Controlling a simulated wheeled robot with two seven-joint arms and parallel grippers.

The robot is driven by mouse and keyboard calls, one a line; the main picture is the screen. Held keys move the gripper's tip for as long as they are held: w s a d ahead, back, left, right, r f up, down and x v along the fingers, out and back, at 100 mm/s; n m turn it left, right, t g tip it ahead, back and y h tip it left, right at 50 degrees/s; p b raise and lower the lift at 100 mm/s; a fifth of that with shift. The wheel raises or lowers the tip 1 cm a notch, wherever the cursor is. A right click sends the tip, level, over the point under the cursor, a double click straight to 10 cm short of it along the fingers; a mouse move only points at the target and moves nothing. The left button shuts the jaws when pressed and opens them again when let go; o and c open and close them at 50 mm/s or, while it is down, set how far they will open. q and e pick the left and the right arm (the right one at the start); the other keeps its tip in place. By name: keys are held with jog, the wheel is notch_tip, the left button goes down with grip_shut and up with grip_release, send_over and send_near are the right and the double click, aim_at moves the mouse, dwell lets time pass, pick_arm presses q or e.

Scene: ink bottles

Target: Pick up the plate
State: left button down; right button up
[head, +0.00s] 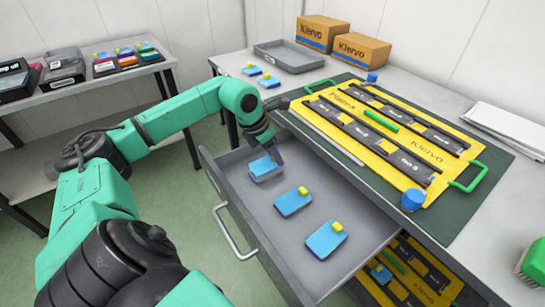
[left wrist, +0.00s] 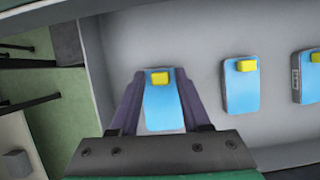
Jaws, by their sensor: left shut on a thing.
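Several small blue plates, each with a yellow tab, are in an open grey drawer (head: 222,171). The farthest plate (head: 262,166) is at my left gripper (head: 268,158); it also shows in the left wrist view (left wrist: 162,103). There my left gripper (left wrist: 158,88) has a finger along each long side of this plate and is shut on it. I cannot tell whether the plate is clear of the drawer floor. A middle plate (head: 292,202) and a near plate (head: 326,240) lie apart from it in the drawer. My right gripper is not in view.
A yellow Klervo frame (head: 450,150) with green handles lies on a dark mat on the bench above the drawer. Two blue plates (head: 270,81), a grey tray (head: 290,56) and two cardboard boxes (head: 360,50) are farther back. A side table (head: 85,89) stands at the left.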

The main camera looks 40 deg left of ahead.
pick_arm(q)
notch_tip(320, 180, up, 18)
jog(key=p, duration=0.4)
jog(key=shift+c, duration=1.6)
grip_release()
